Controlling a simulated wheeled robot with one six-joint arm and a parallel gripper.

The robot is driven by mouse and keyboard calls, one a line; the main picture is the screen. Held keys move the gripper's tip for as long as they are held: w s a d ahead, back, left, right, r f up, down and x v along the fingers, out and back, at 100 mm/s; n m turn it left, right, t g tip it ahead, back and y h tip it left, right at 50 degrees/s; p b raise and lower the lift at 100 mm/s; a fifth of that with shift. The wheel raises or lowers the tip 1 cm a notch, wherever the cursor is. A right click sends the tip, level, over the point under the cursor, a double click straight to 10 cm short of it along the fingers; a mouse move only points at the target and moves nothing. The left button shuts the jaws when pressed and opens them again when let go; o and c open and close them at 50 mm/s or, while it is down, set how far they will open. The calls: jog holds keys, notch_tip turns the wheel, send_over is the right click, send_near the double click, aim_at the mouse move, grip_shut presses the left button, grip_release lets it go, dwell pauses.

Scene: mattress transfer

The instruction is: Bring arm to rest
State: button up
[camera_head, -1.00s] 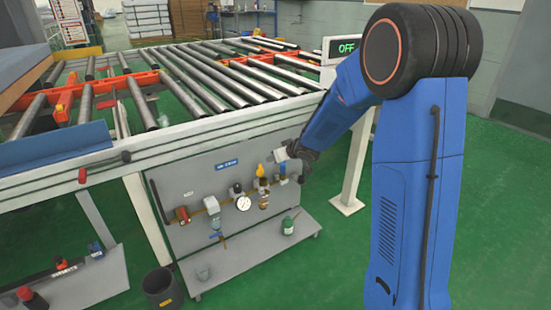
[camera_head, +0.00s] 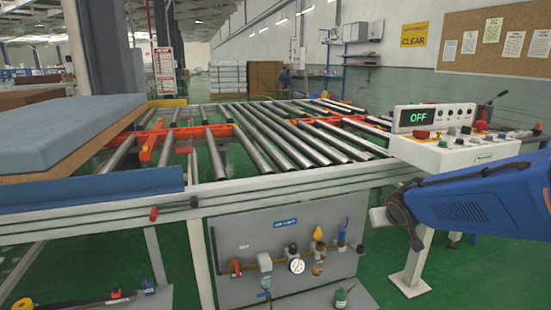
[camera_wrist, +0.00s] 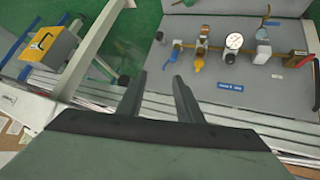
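My arm reaches in from the right edge of the head view, its blue link lying low beside the console. My gripper (camera_head: 380,217) is at its left end, small and partly hidden by the dark wrist, in front of the roller table's right end. In the wrist view my gripper (camera_wrist: 159,76) shows two dark fingers apart with nothing between them. Beyond them is the grey valve panel (camera_wrist: 205,75), upside down and out of contact.
The control console (camera_head: 455,148) with a lit OFF display stands close behind my arm. The roller conveyor (camera_head: 270,140) spans the middle, with a blue mattress (camera_head: 70,130) at left. The valve panel (camera_head: 340,225) hangs below. Green floor (camera_head: 480,280) is open at lower right.

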jog(key=s+a+g+y, duration=0.1)
jog(key=s+a+g, duration=0.1)
jog(key=s, duration=1.3)
jog(key=s+a+g, duration=0.2)
jog(key=s, duration=1.4)
jog(key=shift+f+m+y, duration=0.3)
jog(key=shift+f+y, duration=0.1)
